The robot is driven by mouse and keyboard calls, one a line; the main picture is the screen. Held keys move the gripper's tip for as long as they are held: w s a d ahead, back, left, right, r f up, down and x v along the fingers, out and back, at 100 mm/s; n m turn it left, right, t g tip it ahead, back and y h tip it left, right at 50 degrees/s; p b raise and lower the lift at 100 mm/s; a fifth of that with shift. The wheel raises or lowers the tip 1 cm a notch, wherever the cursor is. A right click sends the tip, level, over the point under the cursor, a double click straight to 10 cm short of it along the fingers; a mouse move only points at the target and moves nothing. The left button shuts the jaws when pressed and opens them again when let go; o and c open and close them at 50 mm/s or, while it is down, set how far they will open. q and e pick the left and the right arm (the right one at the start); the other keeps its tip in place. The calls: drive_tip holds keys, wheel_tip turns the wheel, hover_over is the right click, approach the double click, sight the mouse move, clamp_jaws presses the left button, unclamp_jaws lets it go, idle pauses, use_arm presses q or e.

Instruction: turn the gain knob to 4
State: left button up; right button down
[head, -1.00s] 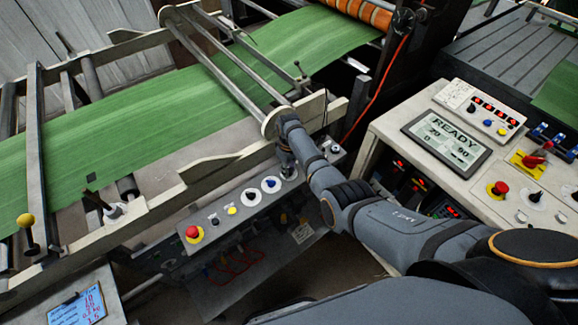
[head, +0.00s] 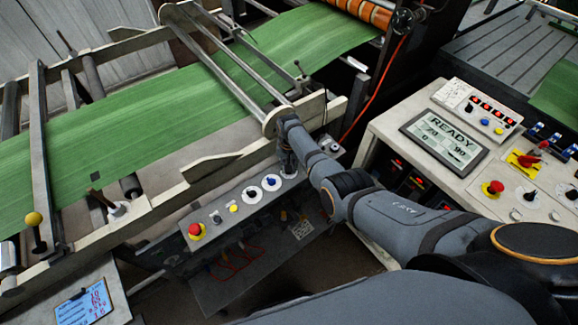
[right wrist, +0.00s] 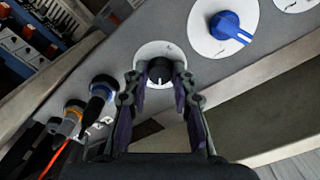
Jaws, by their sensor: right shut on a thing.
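My right gripper (head: 288,163) reaches down to the far right end of the sloping grey control panel (head: 220,228), where my wrist hides the dial in the head view. In the right wrist view my right gripper (right wrist: 160,76) has its two fingers shut on a small black knob (right wrist: 160,68) with a white pointer line, on a round white dial. The pointer faces toward the gripper's palm. The dial's markings are too small to read. A blue knob (right wrist: 228,26) on a larger white dial sits to its right. My left gripper is not in view.
Cables and plugs (right wrist: 97,97) stand close left of the gripper in the wrist view. The panel also carries a red button (head: 195,230) and a yellow button (head: 233,208). A second console (head: 400,150) with a READY screen (head: 447,136) stands right of my arm.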

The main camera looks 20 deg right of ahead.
drive_tip(key=shift+w+r+m, duration=0.1)
drive_tip(key=shift+m, duration=1.8)
drive_tip(key=c, duration=1.1)
unclamp_jaws()
wheel_tip(320, 180, up, 12)
drive_tip(key=shift+f, duration=0.1)
